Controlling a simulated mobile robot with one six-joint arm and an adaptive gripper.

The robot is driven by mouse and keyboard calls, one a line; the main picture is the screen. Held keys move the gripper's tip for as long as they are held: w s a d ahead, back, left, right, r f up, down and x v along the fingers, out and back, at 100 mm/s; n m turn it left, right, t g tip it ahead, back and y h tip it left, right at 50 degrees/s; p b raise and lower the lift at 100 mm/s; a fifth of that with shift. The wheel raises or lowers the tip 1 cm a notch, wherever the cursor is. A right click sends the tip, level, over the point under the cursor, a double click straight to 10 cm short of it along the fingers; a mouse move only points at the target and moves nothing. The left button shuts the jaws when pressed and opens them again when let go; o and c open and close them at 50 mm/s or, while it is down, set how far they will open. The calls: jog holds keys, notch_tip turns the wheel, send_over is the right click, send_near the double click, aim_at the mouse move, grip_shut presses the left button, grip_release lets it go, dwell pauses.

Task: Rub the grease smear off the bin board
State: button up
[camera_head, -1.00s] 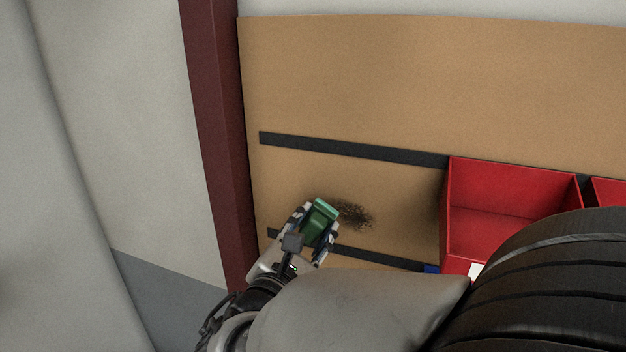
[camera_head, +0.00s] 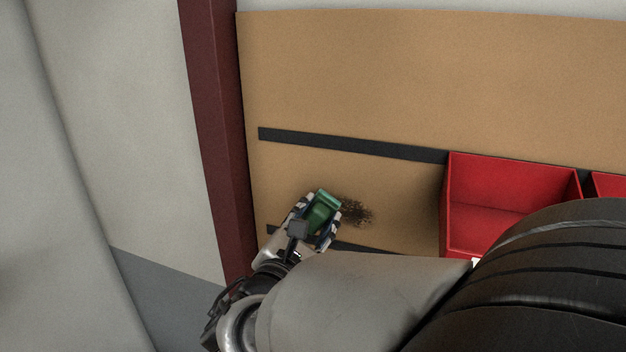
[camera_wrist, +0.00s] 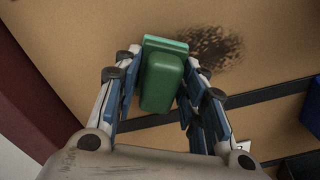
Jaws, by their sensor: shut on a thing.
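The bin board (camera_head: 400,80) is a tan upright panel with dark rails. A dark, speckled grease smear (camera_head: 357,212) is on it between the two rails, left of the red bin. My gripper (camera_head: 318,216) is shut on a green block-like pad (camera_head: 322,206), just left of the smear. In the wrist view the green pad (camera_wrist: 163,80) sits between the fingers, its lighter green face towards the board. The smear (camera_wrist: 212,47) lies to the pad's upper right there, and its edge is close to the pad. I cannot tell whether the pad touches the board.
A red bin (camera_head: 510,205) hangs on the board at the right, with another at the picture's edge (camera_head: 608,188). A dark red post (camera_head: 215,140) borders the board on the left. Dark rails (camera_head: 350,144) cross the board. A blue part (camera_wrist: 311,112) shows at the wrist view's right.

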jog(key=shift+d, duration=0.15)
jog(key=shift+s+d+b, duration=0.35)
jog(key=shift+d, duration=0.4)
jog(key=shift+s+d+b, duration=0.3)
jog(key=shift+s+d, duration=0.05)
jog(key=shift+d, duration=0.35)
jog(key=shift+s+d+b, duration=0.35)
jog(key=shift+d+b, duration=0.1)
jog(key=shift+d, duration=0.7)
jog(key=shift+s+d+b, duration=0.4)
jog(key=shift+d+b, duration=0.05)
jog(key=shift+d, duration=0.7)
jog(key=shift+s+d+b, duration=0.35)
jog(key=shift+d+b, duration=0.1)
jog(key=shift+d, duration=0.7)
jog(key=shift+a, duration=0.1)
